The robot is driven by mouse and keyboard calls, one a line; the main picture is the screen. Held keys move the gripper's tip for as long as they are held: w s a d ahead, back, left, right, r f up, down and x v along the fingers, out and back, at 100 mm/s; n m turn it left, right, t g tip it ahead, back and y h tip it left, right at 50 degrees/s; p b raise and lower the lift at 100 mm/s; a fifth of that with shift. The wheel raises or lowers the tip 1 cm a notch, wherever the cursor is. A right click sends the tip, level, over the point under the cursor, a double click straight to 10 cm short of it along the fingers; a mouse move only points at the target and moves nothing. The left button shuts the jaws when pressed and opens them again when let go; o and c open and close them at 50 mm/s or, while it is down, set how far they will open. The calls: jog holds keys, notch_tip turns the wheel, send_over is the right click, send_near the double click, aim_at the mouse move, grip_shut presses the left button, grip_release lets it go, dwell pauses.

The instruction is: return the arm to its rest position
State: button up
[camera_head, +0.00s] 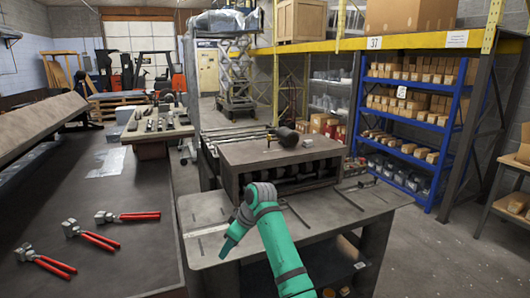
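My teal arm with grey joints rises from the bottom of the head view, bends at a grey joint above the grey metal bench (205,214), and its end turns down and to the left. My gripper (228,248) is small and dark at that end, over the front part of the bench. Its fingers are too small to make out, so I cannot tell if it is open or shut. I see no object at its tip. I cannot tell whether it touches the bench top.
A dark box-like machine (240,158) with a hammer-like tool (285,136) on top stands behind my arm. Red-handled tools (90,236) lie on the dark table (140,262) at left. Blue shelves (447,128) stand at right. Open floor (420,265) shows at lower right.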

jog(key=s+a+f+m+t+y, duration=0.1)
jog(key=s+a+f, duration=0.2)
jog(key=f, duration=0.4)
jog(key=s+a+f+m+t+y, duration=0.1)
jog(key=s+a+f+m+t, duration=0.1)
jog(key=a+f, duration=0.35)
jog(key=s+a+f+m+t+y, duration=0.1)
jog(key=s+a+f, duration=0.15)
jog(key=f, duration=0.65)
jog(key=s+d+f+m+t+h, duration=0.1)
jog(key=s+f+m+t, duration=0.15)
jog(key=s+f, duration=0.35)
jog(key=s+d+f+m+t, duration=0.1)
jog(key=s+d+f+m, duration=0.15)
jog(key=s, duration=0.55)
jog(key=s+d+m+t+h, duration=0.25)
jog(key=s+d, duration=0.25)
jog(key=s, duration=0.6)
jog(key=s+d+m+t+h, duration=0.1)
jog(key=s+d+m+h, duration=0.15)
jog(key=s+d, duration=0.65)
jog(key=s+d+r+t+h, duration=0.1)
jog(key=s+d+r, duration=0.1)
jog(key=s+r, duration=0.5)
jog(key=s+d+r+n+t+h, duration=0.1)
jog(key=s+d+r, duration=0.2)
jog(key=s+r, duration=0.4)
jog(key=v, duration=0.5)
jog(key=shift+d+f, duration=0.15)
jog(key=shift+f, duration=0.1)
